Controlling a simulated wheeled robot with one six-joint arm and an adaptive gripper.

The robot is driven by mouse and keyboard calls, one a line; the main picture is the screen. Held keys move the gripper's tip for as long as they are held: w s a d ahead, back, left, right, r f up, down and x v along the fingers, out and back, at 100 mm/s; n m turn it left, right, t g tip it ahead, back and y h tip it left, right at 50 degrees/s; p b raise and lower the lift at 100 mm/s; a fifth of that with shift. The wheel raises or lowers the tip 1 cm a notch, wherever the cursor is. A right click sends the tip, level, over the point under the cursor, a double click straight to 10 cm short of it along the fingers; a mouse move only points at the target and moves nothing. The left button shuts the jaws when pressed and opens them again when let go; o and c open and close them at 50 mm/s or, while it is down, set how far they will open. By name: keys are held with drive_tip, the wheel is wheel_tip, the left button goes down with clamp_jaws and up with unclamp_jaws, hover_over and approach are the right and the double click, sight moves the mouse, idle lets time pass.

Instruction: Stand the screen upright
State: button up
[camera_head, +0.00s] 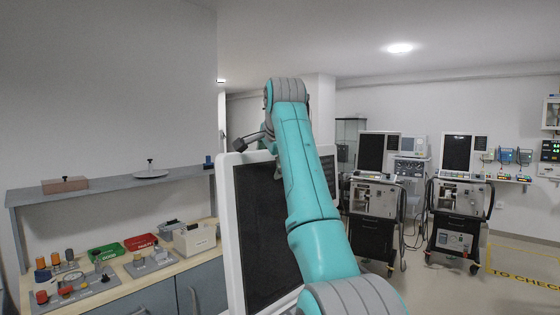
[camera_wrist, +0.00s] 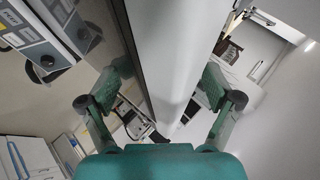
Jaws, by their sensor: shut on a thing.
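The screen (camera_head: 262,235) is a large dark panel in a white frame, close in front of me in the head view. Its left edge looks near vertical, leaning slightly; I cannot tell its exact tilt. My arm crosses in front of it and hides much of its middle and right side. In the wrist view, the white frame of the screen (camera_wrist: 178,60) runs between the two fingers of my gripper (camera_wrist: 166,78). My gripper is shut on this frame. In the head view, the contact is hidden around the arm's far end.
A counter (camera_head: 100,297) at left holds a green tray (camera_head: 106,252), a red tray (camera_head: 141,242) and knobbed devices, below a grey shelf (camera_head: 110,184). Two ventilator carts (camera_head: 374,200) (camera_head: 459,205) with upright screens stand at right. Floor near the yellow marking (camera_head: 520,277) is clear.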

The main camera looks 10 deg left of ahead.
drive_tip(key=shift+w+a+f+g, duration=0.2)
drive_tip(key=shift+w+a+f, duration=0.05)
drive_tip(key=shift+a+f, duration=0.2)
drive_tip(key=shift+w+a+f+g, duration=0.2)
drive_tip(key=shift+a+f, duration=0.2)
drive_tip(key=shift+a, duration=0.05)
drive_tip(key=o, duration=0.9)
drive_tip(key=shift+d+r, duration=0.15)
drive_tip(key=shift+r, duration=0.05)
drive_tip(key=shift+s+r, duration=0.1)
drive_tip(key=shift+r, duration=0.1)
drive_tip(key=v, duration=1.1)
drive_tip(key=shift+s+r, duration=0.25)
drive_tip(key=shift+s, duration=0.05)
